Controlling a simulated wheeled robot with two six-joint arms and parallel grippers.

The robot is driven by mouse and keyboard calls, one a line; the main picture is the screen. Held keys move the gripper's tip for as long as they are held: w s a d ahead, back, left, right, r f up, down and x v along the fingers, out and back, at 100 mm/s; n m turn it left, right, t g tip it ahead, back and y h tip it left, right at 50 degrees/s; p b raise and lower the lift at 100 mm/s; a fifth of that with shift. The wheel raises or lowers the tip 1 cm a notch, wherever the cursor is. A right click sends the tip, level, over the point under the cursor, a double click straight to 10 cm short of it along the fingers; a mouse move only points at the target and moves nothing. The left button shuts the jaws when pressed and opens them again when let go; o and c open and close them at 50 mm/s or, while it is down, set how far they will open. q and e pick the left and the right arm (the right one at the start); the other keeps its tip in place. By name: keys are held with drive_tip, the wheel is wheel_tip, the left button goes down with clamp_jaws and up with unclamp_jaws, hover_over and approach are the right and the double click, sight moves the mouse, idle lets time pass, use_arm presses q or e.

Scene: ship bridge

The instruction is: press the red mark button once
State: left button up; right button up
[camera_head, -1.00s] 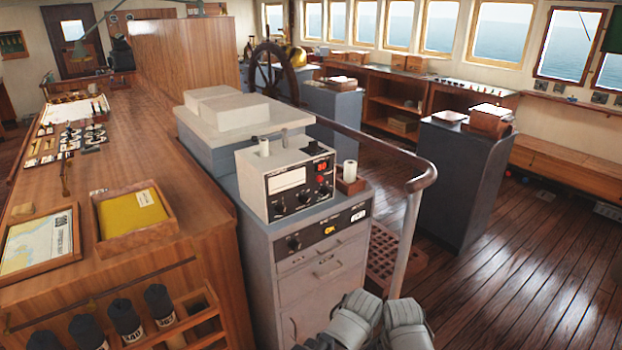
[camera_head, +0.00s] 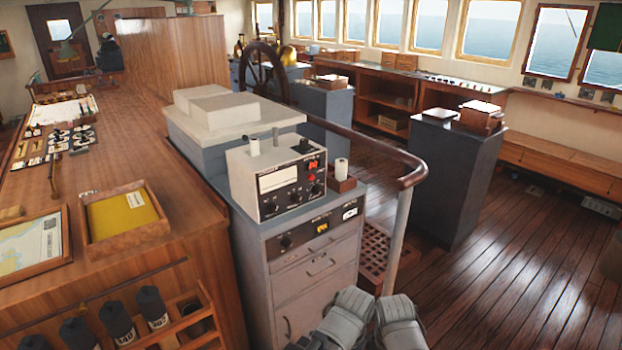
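A cream instrument box (camera_head: 277,180) stands on a grey cabinet (camera_head: 315,268) in the middle of the view. Its front has a pale meter window, a small lit red display (camera_head: 313,163), dark knobs and a small red spot beside the display. The red spot looks like the red button, but its label is too small to read. Grey parts of my own arms show at the bottom edge, below and right of the box and apart from it. No gripper fingers can be made out.
A wooden counter (camera_head: 130,155) with trays and charts runs along the left. A brown handrail (camera_head: 370,149) on a pale post (camera_head: 396,240) curves right of the cabinet. A white roll (camera_head: 341,168) stands beside the box. Open plank floor (camera_head: 480,290) lies to the right.

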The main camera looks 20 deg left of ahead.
use_arm(q)
clamp_jaws()
idle(1.1)
